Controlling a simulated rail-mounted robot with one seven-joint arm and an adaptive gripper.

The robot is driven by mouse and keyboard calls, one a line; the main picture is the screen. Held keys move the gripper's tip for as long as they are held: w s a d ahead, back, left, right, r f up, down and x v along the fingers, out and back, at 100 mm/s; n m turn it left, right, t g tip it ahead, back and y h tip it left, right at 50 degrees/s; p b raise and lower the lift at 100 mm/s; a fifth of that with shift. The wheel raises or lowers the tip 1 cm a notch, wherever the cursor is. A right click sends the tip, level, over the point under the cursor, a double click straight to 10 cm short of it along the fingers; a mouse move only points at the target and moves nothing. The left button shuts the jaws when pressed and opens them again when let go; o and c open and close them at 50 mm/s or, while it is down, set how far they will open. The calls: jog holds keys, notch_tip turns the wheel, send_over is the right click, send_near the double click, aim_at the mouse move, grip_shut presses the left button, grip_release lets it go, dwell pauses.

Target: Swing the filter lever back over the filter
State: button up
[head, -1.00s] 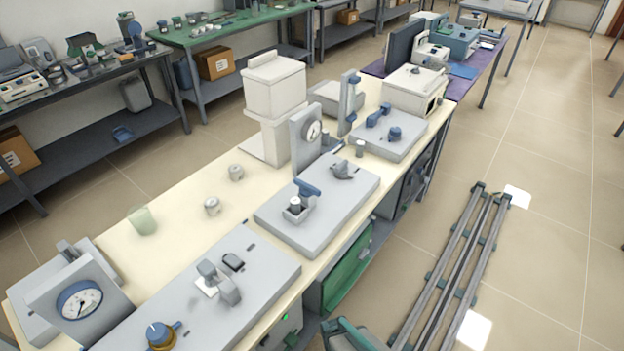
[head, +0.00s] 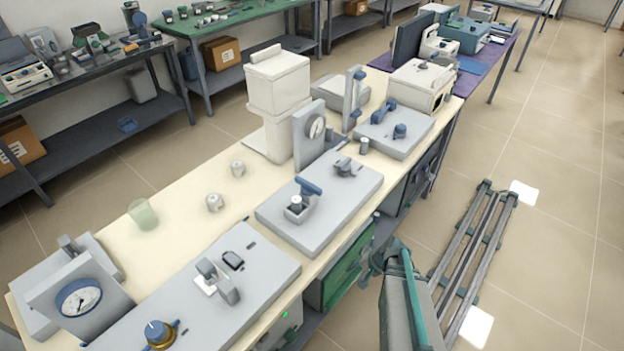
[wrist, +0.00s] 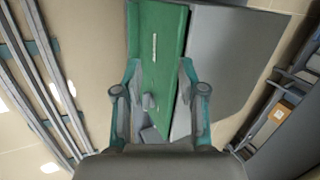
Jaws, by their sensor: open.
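Several fittings stand on grey base plates along the bench in the head view, and which one is the filter is not certain. On the middle plate (head: 340,215), a blue-handled lever (head: 309,186) sits beside a small grey holder with an upright cylinder (head: 296,203). A grey lever-like fitting (head: 222,284) stands on the nearer plate. My gripper (wrist: 160,95) is open and empty in the wrist view, with its fingers apart before a green panel (wrist: 158,40). No lever shows between the fingers.
Dial gauges (head: 78,297) and a white boxy instrument (head: 277,85) stand on the cream bench (head: 180,240). A glass beaker (head: 142,213) and two small grey pots are on its left side. Floor rails (head: 475,250) run along the right.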

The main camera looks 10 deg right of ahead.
jog(key=w+d+r+m+t+h, duration=0.1)
jog(key=w+d+r+m+t, duration=0.25)
jog(key=w+d+r, duration=0.55)
jog(key=a+r+n+p, duration=0.1)
jog(key=r+n, duration=0.1)
jog(key=r, duration=0.2)
jog(key=w+a+r+n+y+p, duration=0.1)
jog(key=a+r+n, duration=0.1)
jog(key=r, duration=0.3)
jog(key=w+a+r+n+p, duration=0.1)
jog(key=a+r+n, duration=0.1)
jog(key=r, duration=0.3)
jog(key=shift+w+a+r, duration=0.1)
jog(key=shift+w+r, duration=0.1)
jog(key=shift+w, duration=0.05)
jog(key=a+r+n+g+p, duration=0.2)
jog(key=a+r+n+g, duration=0.3)
jog(key=a+r+n, duration=0.8)
notch_tip(320, 180, up, 4)
jog(key=g+h+b, duration=0.2)
jog(key=h+b, duration=0.2)
jog(key=b, duration=0.1)
send_over(309, 183)
jog(key=shift+n, duration=0.45)
notch_tip(309, 183, down, 10)
jog(key=p, duration=0.2)
jog(key=shift+r+p, duration=0.2)
jog(key=shift+p, duration=0.15)
jog(key=shift+a, duration=0.1)
jog(key=shift+c, duration=0.3)
